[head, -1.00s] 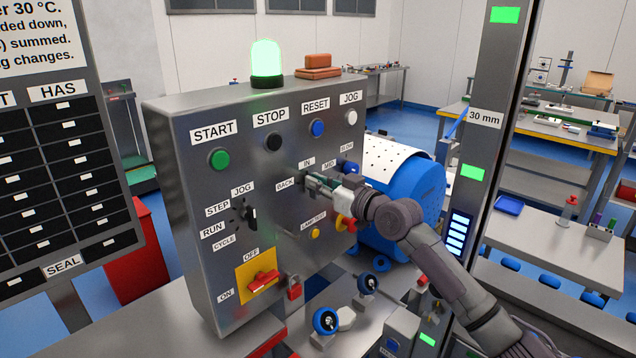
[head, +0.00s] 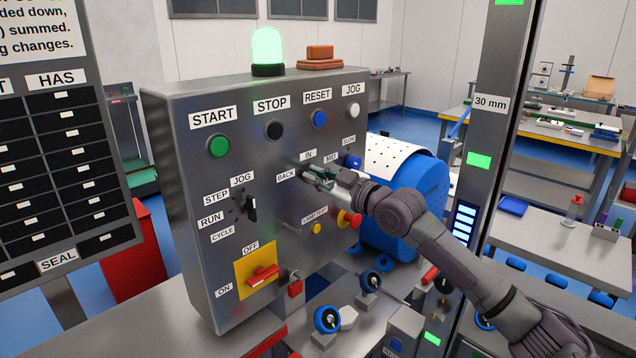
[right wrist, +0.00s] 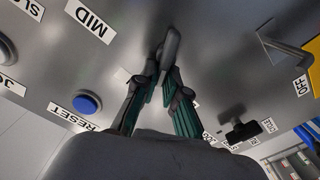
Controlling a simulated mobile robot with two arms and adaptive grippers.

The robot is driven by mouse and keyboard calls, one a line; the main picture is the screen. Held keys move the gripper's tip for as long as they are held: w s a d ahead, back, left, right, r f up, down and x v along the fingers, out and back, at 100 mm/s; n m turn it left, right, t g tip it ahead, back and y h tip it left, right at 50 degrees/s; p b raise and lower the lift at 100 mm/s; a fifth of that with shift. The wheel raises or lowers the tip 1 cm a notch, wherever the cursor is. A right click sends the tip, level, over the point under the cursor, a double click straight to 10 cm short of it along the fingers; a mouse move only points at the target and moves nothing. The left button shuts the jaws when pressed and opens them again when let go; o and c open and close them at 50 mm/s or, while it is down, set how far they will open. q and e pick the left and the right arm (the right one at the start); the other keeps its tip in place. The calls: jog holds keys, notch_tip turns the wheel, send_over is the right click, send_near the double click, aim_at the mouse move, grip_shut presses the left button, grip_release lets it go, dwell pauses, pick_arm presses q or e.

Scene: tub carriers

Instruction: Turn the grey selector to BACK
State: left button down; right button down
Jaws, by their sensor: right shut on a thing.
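The grey selector (right wrist: 171,44) is on the grey front panel between STOP and RESET above and the LAMP TEST button below. Its BACK label (head: 286,175) is at its left and its IN label (head: 308,156) is above it. My right gripper (head: 309,172) is at the selector and covers most of it in the head view. In the right wrist view my right gripper (right wrist: 162,82) has its teal-padded fingers shut on the selector's handle. Which label the handle points at cannot be told. My left gripper is not in view.
A blue knob (head: 352,161) under SLOW and a red-and-yellow knob (head: 349,219) sit close to my right gripper. A black selector (head: 250,207) and a red switch on a yellow plate (head: 263,278) are lower left. A lit green lamp (head: 267,50) tops the panel.

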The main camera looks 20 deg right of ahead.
jog(key=shift+s+a+f+n+p, duration=0.15)
jog(key=shift+n+p, duration=0.1)
jog(key=shift+n, duration=0.85)
jog(key=shift+w+a+f+n+p, duration=0.1)
jog(key=shift+f+n+p, duration=0.1)
jog(key=shift+n, duration=0.9)
jog(key=shift+s+a+f+n+p, duration=0.15)
jog(key=shift+n+p, duration=0.1)
jog(key=shift+n, duration=0.85)
jog(key=c, duration=1.2)
grip_release()
jog(key=shift+c, duration=0.2)
jog(key=v, duration=1.2)
